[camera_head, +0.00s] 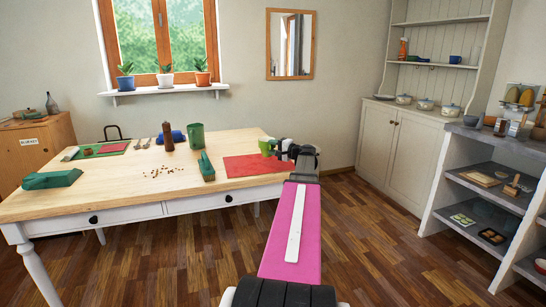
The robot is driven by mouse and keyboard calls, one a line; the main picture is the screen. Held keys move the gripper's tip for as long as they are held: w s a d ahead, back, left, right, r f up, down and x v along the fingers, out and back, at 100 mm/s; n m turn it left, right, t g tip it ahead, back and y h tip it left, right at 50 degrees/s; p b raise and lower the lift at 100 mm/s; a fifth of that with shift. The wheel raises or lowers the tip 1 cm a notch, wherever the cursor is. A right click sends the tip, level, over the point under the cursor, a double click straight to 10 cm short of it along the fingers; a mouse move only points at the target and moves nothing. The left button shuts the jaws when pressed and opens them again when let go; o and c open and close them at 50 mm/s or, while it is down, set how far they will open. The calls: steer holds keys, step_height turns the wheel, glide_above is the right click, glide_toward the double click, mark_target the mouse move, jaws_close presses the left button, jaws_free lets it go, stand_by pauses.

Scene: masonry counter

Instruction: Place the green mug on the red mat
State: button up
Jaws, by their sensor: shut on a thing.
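The green mug (266,147) shows at the table's right side, just above the back edge of the red mat (240,166) in the picture. My gripper (280,148) is shut on the mug at its right side, and my wrist hides part of that area. I cannot tell whether the mug touches the mat or is held above it. The red mat lies flat on the right end of the wooden table, and its visible surface is bare.
Small brown bits (165,172) lie scattered on the table (125,190). Shelves (485,185) stand at right.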

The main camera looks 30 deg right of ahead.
steer(key=shift+f, duration=2)
steer(key=shift+f, duration=0.15)
steer(key=o, duration=1)
steer(key=shift+o, duration=0.2)
steer(key=shift+s+d, duration=0.1)
steer(key=shift+s, duration=0.2)
steer(key=v, duration=1.1)
steer(key=shift+d, duration=0.15)
steer(key=shift+s, duration=0.15)
